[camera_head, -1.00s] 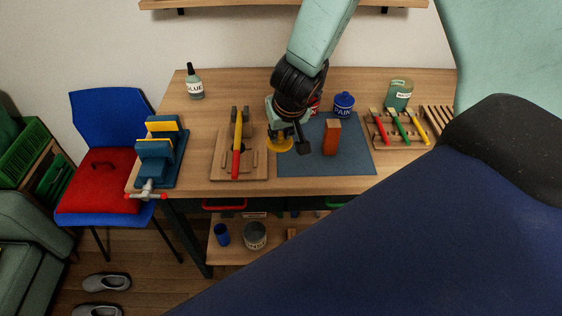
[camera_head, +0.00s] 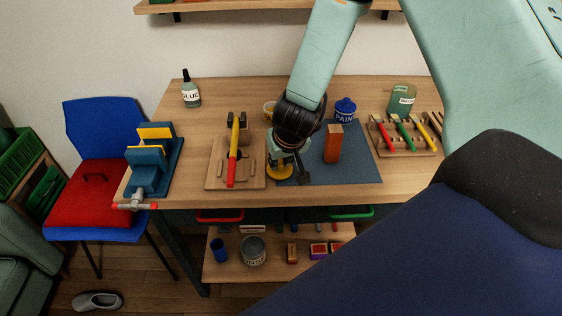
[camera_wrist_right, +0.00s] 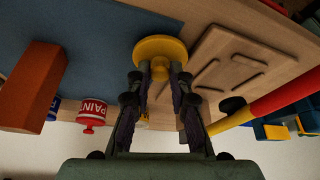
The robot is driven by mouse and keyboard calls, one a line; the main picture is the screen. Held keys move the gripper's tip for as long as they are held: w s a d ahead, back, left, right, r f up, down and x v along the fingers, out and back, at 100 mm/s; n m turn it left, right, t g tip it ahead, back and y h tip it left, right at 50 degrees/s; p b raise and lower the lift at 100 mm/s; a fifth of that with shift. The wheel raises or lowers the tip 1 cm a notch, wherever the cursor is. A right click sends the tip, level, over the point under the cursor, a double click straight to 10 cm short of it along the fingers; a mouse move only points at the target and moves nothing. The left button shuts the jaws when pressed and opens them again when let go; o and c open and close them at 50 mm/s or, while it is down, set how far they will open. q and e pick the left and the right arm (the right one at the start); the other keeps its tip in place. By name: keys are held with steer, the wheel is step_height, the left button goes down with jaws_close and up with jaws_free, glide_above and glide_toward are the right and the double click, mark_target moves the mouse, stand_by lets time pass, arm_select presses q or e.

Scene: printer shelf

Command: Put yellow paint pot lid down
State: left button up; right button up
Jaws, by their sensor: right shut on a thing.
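The yellow lid (camera_head: 279,173) is a flat disc with a knob, at the left edge of the blue mat (camera_head: 350,172), beside the wooden tool board. My right gripper (camera_head: 286,160) is above it and shut on it. In the right wrist view the fingers (camera_wrist_right: 160,75) pinch the knob of the lid (camera_wrist_right: 160,46). I cannot tell whether the lid touches the mat. A pale pot with yellow (camera_head: 269,108) stands behind my gripper, partly hidden. My left gripper is not in view.
An orange-brown block (camera_head: 333,144) stands on the mat, right of the gripper. A blue paint pot (camera_head: 345,110) is behind it, and a red paint pot (camera_wrist_right: 92,114) shows in the wrist view. The tool board (camera_head: 216,178) is close on the left. The mat's front right is clear.

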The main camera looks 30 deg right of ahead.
steer(key=shift+s+a+f, duration=0.1)
steer(key=shift+s+a, duration=0.05)
steer(key=shift+s, duration=0.05)
steer(key=shift+w+f+b, duration=0.25)
steer(key=shift+f+b, duration=0.1)
steer(key=shift+f, duration=0.15)
steer(key=o, duration=0.8)
steer(key=shift+s+r, duration=0.2)
steer(key=shift+o, duration=0.2)
steer(key=shift+w, duration=0.1)
